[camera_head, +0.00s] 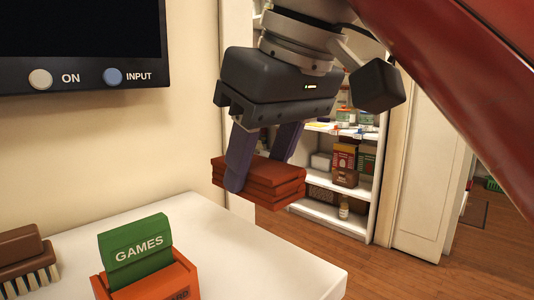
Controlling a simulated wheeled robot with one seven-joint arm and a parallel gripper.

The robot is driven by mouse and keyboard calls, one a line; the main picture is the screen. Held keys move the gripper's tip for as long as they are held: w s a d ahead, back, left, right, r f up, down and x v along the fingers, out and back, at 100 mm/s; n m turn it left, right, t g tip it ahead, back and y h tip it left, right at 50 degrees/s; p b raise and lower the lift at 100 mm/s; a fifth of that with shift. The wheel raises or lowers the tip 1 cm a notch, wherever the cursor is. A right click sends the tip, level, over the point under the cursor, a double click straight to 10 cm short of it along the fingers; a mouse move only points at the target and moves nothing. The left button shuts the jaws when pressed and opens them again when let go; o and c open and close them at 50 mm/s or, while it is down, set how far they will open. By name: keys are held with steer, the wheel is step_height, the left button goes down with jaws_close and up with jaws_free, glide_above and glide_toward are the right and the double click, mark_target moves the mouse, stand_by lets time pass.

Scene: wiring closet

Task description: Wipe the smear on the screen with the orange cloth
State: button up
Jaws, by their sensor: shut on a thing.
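The orange cloth (275,181) is a folded, layered reddish-orange pad. My gripper (255,165) is shut on it, with one finger across its front and the other behind. The cloth hangs in the air beyond the white table's far right edge, apart from the wall. The screen (80,38) is at the upper left on the wall, dark with a black frame, and only its lower right part shows. No smear can be made out on the visible part.
The white table (235,250) holds a brush (25,262), and a green GAMES card (137,252) in an orange holder (175,275). The screen frame has an ON button (40,79) and an INPUT button (113,77). Stocked shelves (335,210) stand behind my gripper.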

steer(key=shift+f+b, duration=0.3)
steer(key=shift+f, duration=0.25)
steer(key=o, duration=1)
steer(key=shift+c, duration=0.2)
steer(key=shift+f, duration=0.15)
steer(key=shift+f+b, duration=2.75)
steer(key=shift+f, duration=0.65)
steer(key=c, duration=1.1)
